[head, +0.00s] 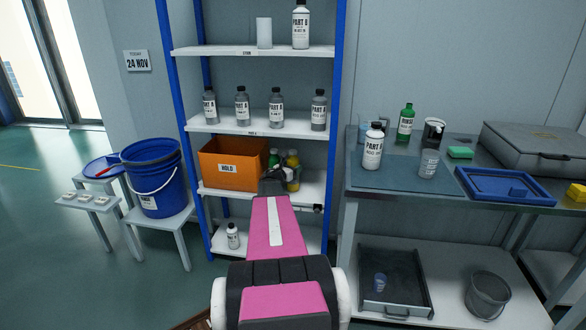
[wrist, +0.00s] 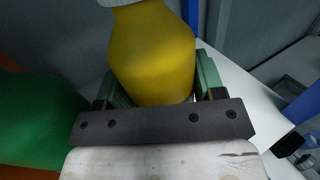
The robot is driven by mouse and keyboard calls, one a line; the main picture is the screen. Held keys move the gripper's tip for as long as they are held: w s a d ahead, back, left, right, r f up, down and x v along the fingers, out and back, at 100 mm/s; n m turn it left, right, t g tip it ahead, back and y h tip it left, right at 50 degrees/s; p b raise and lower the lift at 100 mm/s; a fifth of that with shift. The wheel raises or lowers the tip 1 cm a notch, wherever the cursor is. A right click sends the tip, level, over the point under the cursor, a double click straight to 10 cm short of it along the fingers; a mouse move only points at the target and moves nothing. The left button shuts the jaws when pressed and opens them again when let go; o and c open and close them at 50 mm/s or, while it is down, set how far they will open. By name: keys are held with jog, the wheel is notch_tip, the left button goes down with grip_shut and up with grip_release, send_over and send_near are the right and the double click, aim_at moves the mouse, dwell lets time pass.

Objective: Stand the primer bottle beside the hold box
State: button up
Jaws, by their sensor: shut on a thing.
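The orange hold box (head: 225,168) stands on the shelf second from the bottom of the blue rack. My gripper (head: 284,178) is at that shelf, right of the box. It is shut on a yellow bottle (head: 293,160), which fills the space between the fingers in the wrist view (wrist: 152,55). The bottle's pale cap is at the top edge there; its label is out of sight, so I cannot read whether it is primer. A green bottle (head: 274,157) stands between box and yellow bottle; it also shows at left in the wrist view (wrist: 35,120). My gripper hides the yellow bottle's base.
Several grey bottles (head: 242,105) stand on the shelf above. A small white bottle (head: 233,236) is on the lowest shelf. The blue rack post (head: 335,130) is close right of my gripper. A workbench (head: 400,188) with bottles and a blue tray (head: 505,186) stands at right.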

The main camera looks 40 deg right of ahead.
jog(key=shift+f, duration=0.1)
jog(key=o, duration=0.8)
jog(key=shift+o, duration=0.2)
jog(key=s+a+f+m+g+y, duration=0.1)
jog(key=s+a+m+y, duration=0.4)
jog(key=a, duration=1.3)
jog(key=s+a+f+m+g+y, duration=0.2)
jog(key=a+m, duration=0.7)
jog(key=a, duration=1)
jog(key=s+a+f+m+g+y, duration=0.1)
jog(key=s+a+f+m+y, duration=0.3)
jog(key=a+y, duration=0.6)
jog(key=s+a+m, duration=0.2)
jog(key=s+a, duration=0.1)
jog(key=a, duration=0.6)
jog(key=shift+s+f+m, duration=0.3)
jog(key=shift+m, duration=0.1)
